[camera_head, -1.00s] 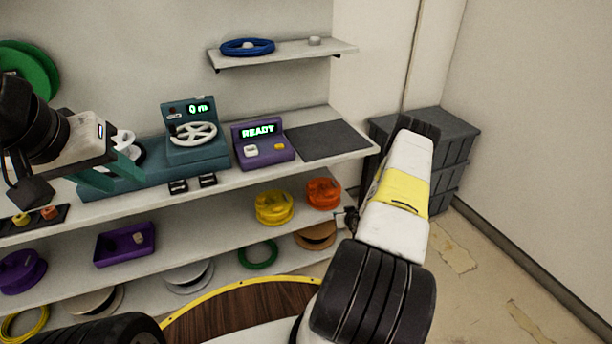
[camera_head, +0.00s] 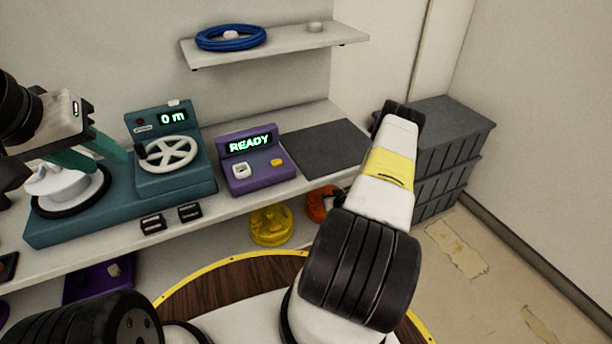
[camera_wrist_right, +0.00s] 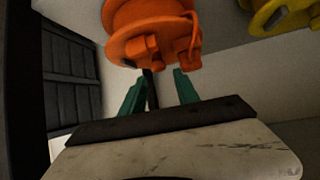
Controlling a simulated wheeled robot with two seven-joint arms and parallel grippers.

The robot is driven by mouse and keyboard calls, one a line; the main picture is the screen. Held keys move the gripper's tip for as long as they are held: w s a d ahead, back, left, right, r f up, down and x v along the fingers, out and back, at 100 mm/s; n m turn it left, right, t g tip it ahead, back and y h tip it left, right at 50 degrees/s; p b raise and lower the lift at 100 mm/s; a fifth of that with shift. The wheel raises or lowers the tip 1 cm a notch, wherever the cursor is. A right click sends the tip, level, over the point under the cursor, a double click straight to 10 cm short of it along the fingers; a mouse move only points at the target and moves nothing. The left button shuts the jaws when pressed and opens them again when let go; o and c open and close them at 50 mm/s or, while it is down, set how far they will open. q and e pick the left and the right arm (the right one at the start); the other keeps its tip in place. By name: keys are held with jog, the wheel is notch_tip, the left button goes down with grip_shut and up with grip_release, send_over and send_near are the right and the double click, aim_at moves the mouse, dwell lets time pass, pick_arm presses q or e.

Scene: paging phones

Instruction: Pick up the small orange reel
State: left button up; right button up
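The small orange reel (camera_head: 322,204) sits on the lower shelf, partly hidden behind my right arm in the head view. In the right wrist view the orange reel (camera_wrist_right: 150,30) fills the top middle, just beyond the fingertips. My right gripper (camera_wrist_right: 160,82) is open, its two green fingers apart with nothing held between them. Its fingers are hidden behind the arm in the head view. My left gripper (camera_head: 92,152) is above the teal winding machine at the left, its teal fingers apart and empty.
A yellow reel (camera_head: 270,225) sits left of the orange one; it also shows in the wrist view (camera_wrist_right: 285,15). A purple READY box (camera_head: 255,165) and a dark mat (camera_head: 325,147) are on the counter above. Dark crates (camera_head: 440,150) stand at the right. A blue coil (camera_head: 231,37) lies on the top shelf.

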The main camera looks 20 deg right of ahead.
aim_at(327, 193)
jog(key=shift+x, duration=3.9)
jog(key=shift+s+d, duration=0.1)
jog(key=shift+d, duration=0.05)
grip_shut()
